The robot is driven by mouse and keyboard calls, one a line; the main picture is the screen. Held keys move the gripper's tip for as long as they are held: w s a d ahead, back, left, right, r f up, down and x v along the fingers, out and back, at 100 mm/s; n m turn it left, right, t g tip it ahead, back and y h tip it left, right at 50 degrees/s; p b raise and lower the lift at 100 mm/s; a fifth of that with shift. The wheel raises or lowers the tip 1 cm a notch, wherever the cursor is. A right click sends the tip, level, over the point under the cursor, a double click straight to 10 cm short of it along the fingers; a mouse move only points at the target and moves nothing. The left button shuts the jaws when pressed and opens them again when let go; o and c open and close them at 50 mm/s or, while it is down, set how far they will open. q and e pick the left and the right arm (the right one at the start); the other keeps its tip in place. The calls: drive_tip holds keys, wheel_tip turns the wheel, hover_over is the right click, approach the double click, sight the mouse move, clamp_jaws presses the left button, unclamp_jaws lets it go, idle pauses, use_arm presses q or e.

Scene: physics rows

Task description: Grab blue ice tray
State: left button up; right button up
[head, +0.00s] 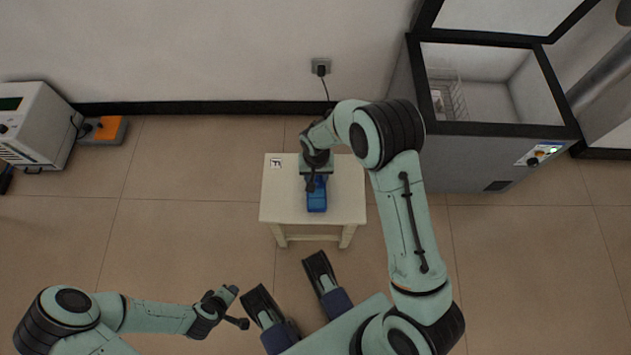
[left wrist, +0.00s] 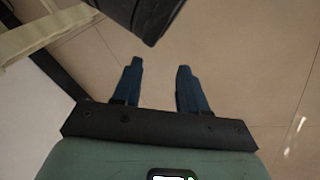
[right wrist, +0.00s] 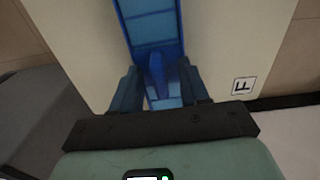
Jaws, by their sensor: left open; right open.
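The blue ice tray (head: 317,196) lies on a small cream table (head: 346,203) in the head view. In the right wrist view the tray (right wrist: 152,30) runs away from my right gripper, with its near end between the fingers. My right gripper (right wrist: 160,84) is open and sits over that near end, one finger on each side; I cannot tell whether they touch it. In the head view my right arm hides the tray's far end. My left gripper (left wrist: 158,70) is open and empty, over the floor at the lower left of the head view.
A chest freezer (head: 480,155) with its lid raised stands at the right. A white machine (head: 36,125) and an orange-topped box (head: 103,130) stand at the far left. A wall socket (head: 321,68) with a cord is behind the table. The floor left of the table is clear.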

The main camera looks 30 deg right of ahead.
clamp_jaws()
drive_tip(key=shift+r, duration=0.1)
drive_tip(key=shift+r, duration=0.1)
